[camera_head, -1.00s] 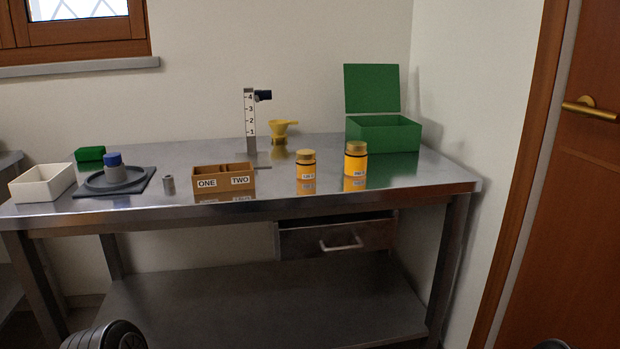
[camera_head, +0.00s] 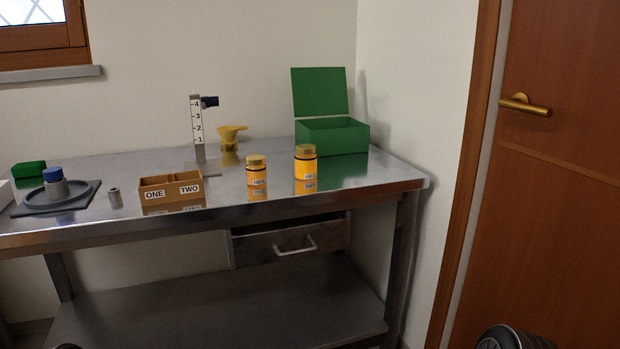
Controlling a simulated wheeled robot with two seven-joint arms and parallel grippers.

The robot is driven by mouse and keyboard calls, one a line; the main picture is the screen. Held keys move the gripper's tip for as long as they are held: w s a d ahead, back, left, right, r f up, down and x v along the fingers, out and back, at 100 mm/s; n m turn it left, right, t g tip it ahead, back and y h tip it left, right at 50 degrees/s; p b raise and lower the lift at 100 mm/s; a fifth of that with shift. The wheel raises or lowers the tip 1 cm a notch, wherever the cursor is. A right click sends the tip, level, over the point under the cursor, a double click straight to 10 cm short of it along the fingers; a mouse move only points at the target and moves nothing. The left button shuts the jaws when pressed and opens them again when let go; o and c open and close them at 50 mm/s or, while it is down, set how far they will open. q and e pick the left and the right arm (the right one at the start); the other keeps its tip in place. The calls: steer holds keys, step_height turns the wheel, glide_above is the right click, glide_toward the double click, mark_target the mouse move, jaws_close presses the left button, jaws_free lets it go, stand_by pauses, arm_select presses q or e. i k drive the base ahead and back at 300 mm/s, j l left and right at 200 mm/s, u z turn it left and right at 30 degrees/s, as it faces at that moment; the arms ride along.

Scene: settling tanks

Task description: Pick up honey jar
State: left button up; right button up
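Two yellow-orange jars with gold lids and small white labels stand upright on the metal table (camera_head: 120,224). The left jar (camera_head: 256,172) is near the table's front edge. The right jar (camera_head: 306,163) is slightly larger and stands close to the green box. The label print is too small to read, so I cannot tell which is the honey jar. Neither gripper is in view. A dark rounded part at the bottom right is probably mine.
An open green box (camera_head: 333,137) stands behind the jars. A drawer (camera_head: 290,243) below is slightly open. A door (camera_head: 560,190) is at right.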

mark_target(256, 176)
steer(key=i+j, duration=0.2)
steer(key=i, duration=0.15)
steer(key=i+j, duration=0.2)
steer(key=i, duration=0.2)
steer(key=i+j, duration=0.2)
steer(key=i, duration=0.15)
steer(key=z, duration=1.35)
